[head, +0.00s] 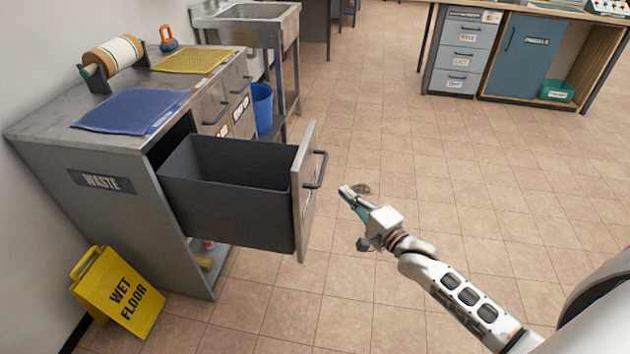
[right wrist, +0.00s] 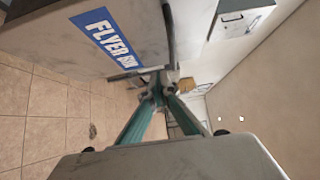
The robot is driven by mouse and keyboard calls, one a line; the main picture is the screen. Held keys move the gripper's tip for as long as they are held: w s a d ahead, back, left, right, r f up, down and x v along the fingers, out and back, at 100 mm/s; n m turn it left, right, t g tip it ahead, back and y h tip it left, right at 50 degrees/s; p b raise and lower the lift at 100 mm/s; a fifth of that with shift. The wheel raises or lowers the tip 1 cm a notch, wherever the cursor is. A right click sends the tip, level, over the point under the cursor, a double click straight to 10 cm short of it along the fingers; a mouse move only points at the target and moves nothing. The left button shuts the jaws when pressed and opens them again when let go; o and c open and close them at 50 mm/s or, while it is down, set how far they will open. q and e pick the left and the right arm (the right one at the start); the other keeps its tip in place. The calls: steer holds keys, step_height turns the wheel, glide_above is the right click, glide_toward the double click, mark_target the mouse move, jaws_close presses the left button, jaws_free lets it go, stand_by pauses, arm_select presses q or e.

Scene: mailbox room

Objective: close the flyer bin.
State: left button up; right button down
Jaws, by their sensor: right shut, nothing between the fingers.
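The flyer bin (head: 230,190) is a dark grey bin in a pulled-out drawer of the metal cabinet (head: 85,185) in the head view. Its grey front panel (head: 304,205) carries a dark bar handle (head: 318,169). In the right wrist view the panel shows a blue "FLYER BIN" label (right wrist: 107,40), with the handle (right wrist: 168,45) beside it. My right gripper (head: 345,191) is shut and empty, to the right of the panel and slightly below the handle in the head view. In the right wrist view its fingertips (right wrist: 163,82) appear close to the handle's end; I cannot tell whether they touch. My left gripper is not in view.
A yellow wet floor sign (head: 118,292) stands at the cabinet's lower left. A blue bucket (head: 262,107) sits behind the drawer by the sink (head: 247,12). A desk with drawers (head: 466,50) is at the back right. The tiled floor between is mostly clear.

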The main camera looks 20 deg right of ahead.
steer(key=b, duration=0.1)
glide_toward(310, 172)
steer(key=w+d, duration=0.3)
steer(key=w+a, duration=0.1)
steer(key=w+a+b, duration=0.1)
steer(key=a, duration=0.1)
steer(key=shift+w+f, duration=0.2)
steer(key=shift+f, duration=0.15)
steer(key=shift+w+a+r, duration=0.1)
steer(key=shift+w+a, duration=0.2)
steer(key=shift+a, duration=0.1)
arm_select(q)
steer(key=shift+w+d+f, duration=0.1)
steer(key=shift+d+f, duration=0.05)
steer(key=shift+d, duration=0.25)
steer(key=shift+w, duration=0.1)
